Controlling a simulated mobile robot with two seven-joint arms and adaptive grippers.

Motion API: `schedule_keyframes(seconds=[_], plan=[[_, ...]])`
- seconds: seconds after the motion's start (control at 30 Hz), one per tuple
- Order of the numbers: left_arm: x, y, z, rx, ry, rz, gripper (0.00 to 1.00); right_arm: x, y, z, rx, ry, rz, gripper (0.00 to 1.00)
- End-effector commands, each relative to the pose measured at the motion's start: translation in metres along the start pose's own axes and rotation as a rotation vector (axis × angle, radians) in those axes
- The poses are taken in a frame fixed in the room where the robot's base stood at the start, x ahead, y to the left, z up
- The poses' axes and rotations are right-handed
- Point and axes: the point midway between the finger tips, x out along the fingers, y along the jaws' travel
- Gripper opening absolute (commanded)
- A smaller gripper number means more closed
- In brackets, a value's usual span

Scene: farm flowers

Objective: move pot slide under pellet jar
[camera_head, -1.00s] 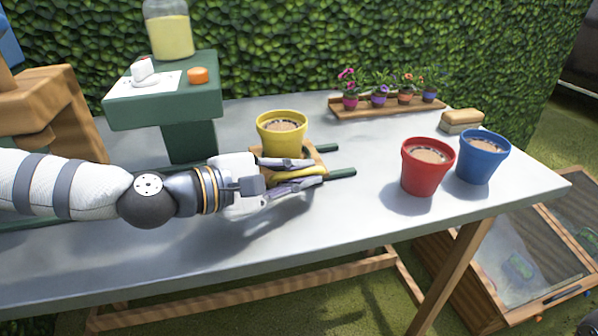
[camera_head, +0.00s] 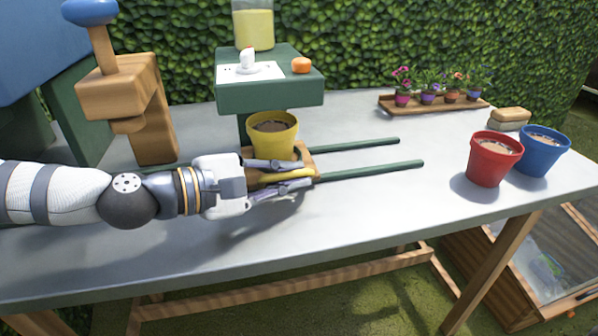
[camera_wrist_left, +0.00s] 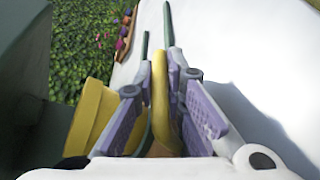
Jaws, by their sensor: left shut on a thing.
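The pot slide (camera_head: 308,153), a small wooden carriage with a yellow handle (camera_head: 268,178), sits on two green rails. A yellow pot (camera_head: 272,140) of dark soil stands upright on it, just in front of and under the edge of the green dispenser (camera_head: 270,97). The pellet jar (camera_head: 254,28), clear with yellow contents, is on top of the dispenser. My left gripper (camera_head: 296,177) is shut on the handle; the handle (camera_wrist_left: 160,95) also shows between its fingers in the left wrist view, with the pot (camera_wrist_left: 92,118) at left. My right gripper is not visible.
The green rails (camera_head: 370,170) run bare to the right. A red pot (camera_head: 494,160) and a blue pot (camera_head: 543,152) stand at the table's right. A flower tray (camera_head: 435,105) is at the back. A wooden press-like stand (camera_head: 150,110) with a blue knob is at left.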

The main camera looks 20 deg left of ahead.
Motion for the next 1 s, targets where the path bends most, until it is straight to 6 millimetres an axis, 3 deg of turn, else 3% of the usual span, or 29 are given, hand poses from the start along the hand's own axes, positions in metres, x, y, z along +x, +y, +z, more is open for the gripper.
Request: schedule_keyframes(seconds=[0.2,0.6,0.63,0.7,1.0], plan=[[-0.0119,0.0005,-0.0048,0.000,0.001,0.002,0.00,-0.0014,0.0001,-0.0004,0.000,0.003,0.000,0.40],[-0.0137,0.0001,-0.0057,0.000,0.001,0.001,0.00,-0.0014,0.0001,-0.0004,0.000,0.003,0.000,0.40],[-0.0137,0.0001,-0.0057,0.000,0.001,0.001,0.16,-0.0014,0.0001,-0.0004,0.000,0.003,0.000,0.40],[-0.0136,0.0001,-0.0057,0.000,0.001,0.001,0.31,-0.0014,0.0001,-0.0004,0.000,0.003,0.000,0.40],[-0.0136,0.0001,-0.0055,0.000,0.000,0.000,0.31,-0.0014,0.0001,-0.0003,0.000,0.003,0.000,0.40]])
